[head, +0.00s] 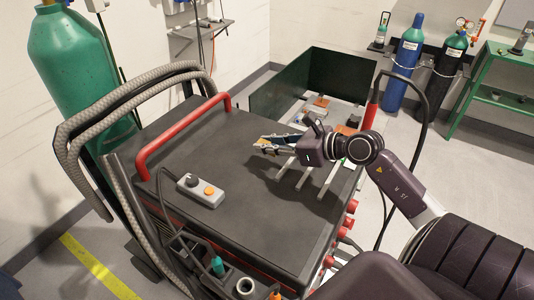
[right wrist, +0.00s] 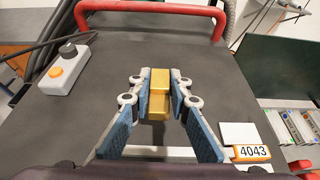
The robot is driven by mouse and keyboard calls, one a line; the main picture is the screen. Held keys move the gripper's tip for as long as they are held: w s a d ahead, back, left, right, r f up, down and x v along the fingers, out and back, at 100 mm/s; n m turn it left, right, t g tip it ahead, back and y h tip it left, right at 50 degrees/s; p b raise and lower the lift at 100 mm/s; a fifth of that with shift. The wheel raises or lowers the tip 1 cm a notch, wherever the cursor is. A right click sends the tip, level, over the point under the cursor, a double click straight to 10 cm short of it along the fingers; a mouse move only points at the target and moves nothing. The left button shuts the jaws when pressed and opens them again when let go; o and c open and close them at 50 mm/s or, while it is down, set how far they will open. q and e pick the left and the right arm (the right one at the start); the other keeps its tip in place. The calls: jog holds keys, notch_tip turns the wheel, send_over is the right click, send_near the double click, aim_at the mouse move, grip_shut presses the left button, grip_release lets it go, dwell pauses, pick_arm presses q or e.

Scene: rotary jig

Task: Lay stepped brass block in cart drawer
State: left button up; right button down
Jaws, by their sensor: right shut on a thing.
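My right gripper (head: 268,145) is above the dark top of the cart, near its far side. In the right wrist view the gripper (right wrist: 160,98) is shut on the stepped brass block (right wrist: 160,80), which sits between the two blue finger pads. The block shows a step across its middle. In the head view the fingers mostly hide it. A dark green open-topped compartment (head: 275,96) lies beyond the cart top, with several items in it. I cannot tell whether it is the cart drawer. My left gripper is not in view.
A grey control box with an orange button (head: 200,190) rests on the cart top (head: 230,240). A red handle (head: 180,135) rises at the far left edge. Light bars (head: 300,178) lie under my right wrist. Bare cart top surrounds the control box.

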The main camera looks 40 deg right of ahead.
aim_at(267, 163)
notch_tip(267, 163, down, 4)
jog(key=shift+r+p, duration=0.2)
jog(key=shift+p, duration=0.1)
jog(key=shift+f, duration=0.35)
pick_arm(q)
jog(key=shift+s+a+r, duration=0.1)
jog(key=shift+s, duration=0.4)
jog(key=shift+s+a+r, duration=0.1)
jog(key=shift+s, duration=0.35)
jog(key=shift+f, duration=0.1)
pick_arm(e)
jog(key=shift+f, duration=0.1)
jog(key=c, duration=2)
grip_release()
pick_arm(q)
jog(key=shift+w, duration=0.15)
pick_arm(e)
jog(key=shift+o, duration=1)
